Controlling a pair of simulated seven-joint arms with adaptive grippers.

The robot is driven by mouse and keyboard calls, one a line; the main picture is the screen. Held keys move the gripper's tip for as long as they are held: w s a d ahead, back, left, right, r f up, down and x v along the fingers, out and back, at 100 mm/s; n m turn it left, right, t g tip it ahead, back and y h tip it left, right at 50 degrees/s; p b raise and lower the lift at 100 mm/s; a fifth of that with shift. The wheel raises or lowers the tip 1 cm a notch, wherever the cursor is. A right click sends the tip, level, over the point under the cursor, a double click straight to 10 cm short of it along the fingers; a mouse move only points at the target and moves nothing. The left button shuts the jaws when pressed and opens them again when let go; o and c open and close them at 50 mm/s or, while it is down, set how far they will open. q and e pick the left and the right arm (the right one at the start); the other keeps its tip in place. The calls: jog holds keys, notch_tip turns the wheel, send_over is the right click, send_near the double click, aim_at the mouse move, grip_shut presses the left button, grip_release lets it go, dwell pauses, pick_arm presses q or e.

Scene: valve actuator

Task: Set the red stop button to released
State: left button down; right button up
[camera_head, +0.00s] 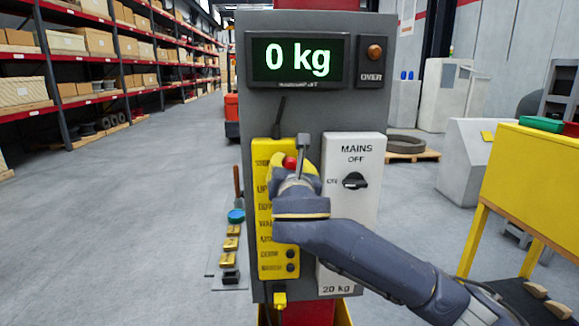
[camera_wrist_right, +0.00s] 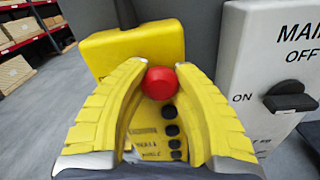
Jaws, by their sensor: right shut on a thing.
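The red stop button (camera_head: 290,162) is near the top of a yellow pendant box (camera_head: 263,215) on the grey panel. In the right wrist view the red button (camera_wrist_right: 160,82) sits between the tips of my right gripper (camera_wrist_right: 160,75). The yellow fingers curve in on both sides of it and appear to touch it. In the head view my right gripper (camera_head: 296,170) reaches up over the pendant, hiding part of the box and its labels. The right gripper is shut on the button. My left gripper is not in view.
Right of the pendant is a white box (camera_head: 357,150) marked MAINS OFF with a black rotary knob (camera_head: 354,181). A display (camera_head: 297,60) above reads 0 kg, beside an orange OVER lamp (camera_head: 374,52). A yellow table (camera_head: 530,180) stands at right. The floor at left is mostly clear.

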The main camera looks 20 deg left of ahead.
grip_shut()
jog(key=shift+s+d, duration=0.15)
jog(key=shift+s, duration=0.3)
jog(key=o, duration=0.5)
grip_release()
jog(key=shift+f, duration=0.1)
jog(key=shift+o, duration=1.1)
jog(key=shift+s+d, duration=0.1)
jog(key=o, duration=0.4)
jog(key=shift+v, duration=5.95)
